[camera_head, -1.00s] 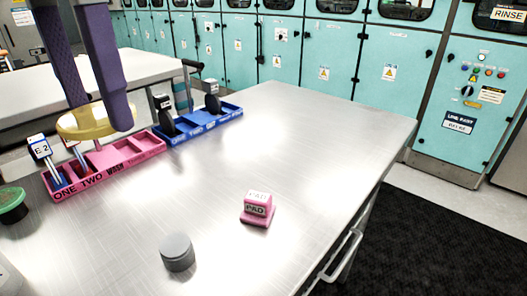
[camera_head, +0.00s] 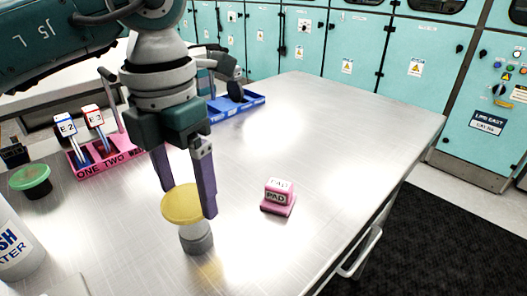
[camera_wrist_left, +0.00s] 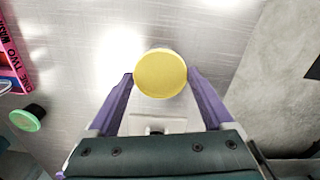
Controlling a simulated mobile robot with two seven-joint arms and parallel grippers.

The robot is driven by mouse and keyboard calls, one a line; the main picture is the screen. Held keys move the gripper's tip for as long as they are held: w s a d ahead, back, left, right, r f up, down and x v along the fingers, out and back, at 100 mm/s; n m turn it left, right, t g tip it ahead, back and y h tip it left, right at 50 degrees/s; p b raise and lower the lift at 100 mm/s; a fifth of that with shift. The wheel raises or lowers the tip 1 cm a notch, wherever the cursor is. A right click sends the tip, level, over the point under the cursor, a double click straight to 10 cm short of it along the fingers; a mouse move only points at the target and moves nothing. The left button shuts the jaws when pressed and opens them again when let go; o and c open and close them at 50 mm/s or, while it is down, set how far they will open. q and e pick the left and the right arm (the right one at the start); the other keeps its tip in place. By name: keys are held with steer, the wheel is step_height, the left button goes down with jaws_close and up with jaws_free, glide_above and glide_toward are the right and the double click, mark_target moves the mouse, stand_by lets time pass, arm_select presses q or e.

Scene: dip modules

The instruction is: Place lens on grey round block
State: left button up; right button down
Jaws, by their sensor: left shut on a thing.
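The lens (camera_head: 182,204) is a round, translucent yellow disc. My left gripper (camera_head: 187,203) points down and is shut on it, with one purple finger at each side. The grey round block (camera_head: 196,239) stands upright on the table, and the lens shows over its upper part in the head view. I cannot tell whether the two touch. In the left wrist view the lens (camera_wrist_left: 161,74) sits level between the fingertips (camera_wrist_left: 161,76), and the grey block is not visible there. My right gripper is not in view.
A pink PAD block (camera_head: 277,196) stands right of the grey block. The pink rack (camera_head: 108,162) with E2 and E3 pieces, a green-topped dish (camera_head: 32,181) and a white container (camera_head: 16,245) are at left. A blue rack (camera_head: 238,105) is behind. The table's right side is clear.

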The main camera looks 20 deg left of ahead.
mark_target(188, 199)
arm_select(q)
step_height(188, 199, down, 4)
steer(key=shift+f, duration=0.2)
steer(key=shift+f, duration=0.15)
steer(key=o, duration=1.1)
